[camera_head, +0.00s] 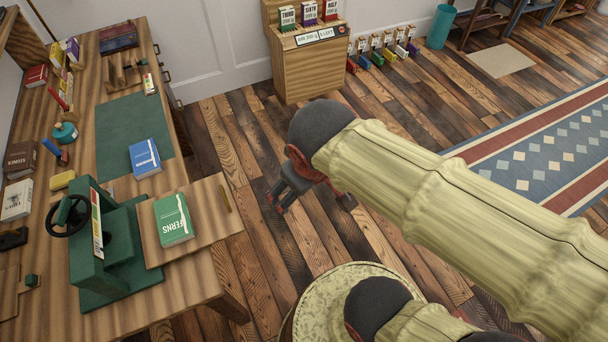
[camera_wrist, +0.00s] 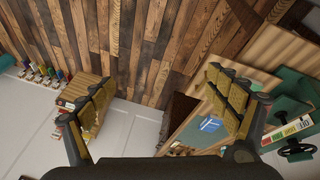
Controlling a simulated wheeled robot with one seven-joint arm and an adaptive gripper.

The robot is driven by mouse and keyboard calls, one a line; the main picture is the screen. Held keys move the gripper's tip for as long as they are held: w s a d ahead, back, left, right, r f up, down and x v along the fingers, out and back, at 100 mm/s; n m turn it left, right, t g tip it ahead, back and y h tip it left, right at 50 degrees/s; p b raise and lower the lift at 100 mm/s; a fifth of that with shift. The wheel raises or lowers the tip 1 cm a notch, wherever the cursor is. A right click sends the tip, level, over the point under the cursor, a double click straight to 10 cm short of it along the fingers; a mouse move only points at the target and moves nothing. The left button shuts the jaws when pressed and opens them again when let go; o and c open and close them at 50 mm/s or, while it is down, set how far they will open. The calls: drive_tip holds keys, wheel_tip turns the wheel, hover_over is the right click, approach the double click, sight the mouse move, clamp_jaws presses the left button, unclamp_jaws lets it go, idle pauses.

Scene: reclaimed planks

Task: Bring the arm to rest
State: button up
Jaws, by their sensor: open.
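My gripper (camera_head: 283,192) hangs over the plank floor, to the right of the wooden desk (camera_head: 215,265) in the head view. My arm reaches in from the lower right, bent over the floor. In the wrist view my gripper (camera_wrist: 155,100) has its two fingers spread wide apart. Nothing is between the fingers, and only floor, wall and furniture show beyond them. The gripper touches nothing that I can see.
A blue book (camera_head: 145,158) lies on the desk. A wooden cabinet (camera_head: 306,72) stands by the wall. A patterned rug (camera_head: 540,150) lies right. Open floor surrounds the gripper.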

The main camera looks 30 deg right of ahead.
drive_tip(key=r+m, duration=0.1)
drive_tip(key=s+r+m+t+y, duration=0.1)
drive_tip(key=r, duration=0.1)
drive_tip(key=shift+a+r+m, duration=0.1)
drive_tip(key=shift+a+m, duration=0.1)
drive_tip(key=shift+m, duration=0.2)
drive_tip(key=shift+c, duration=0.9)
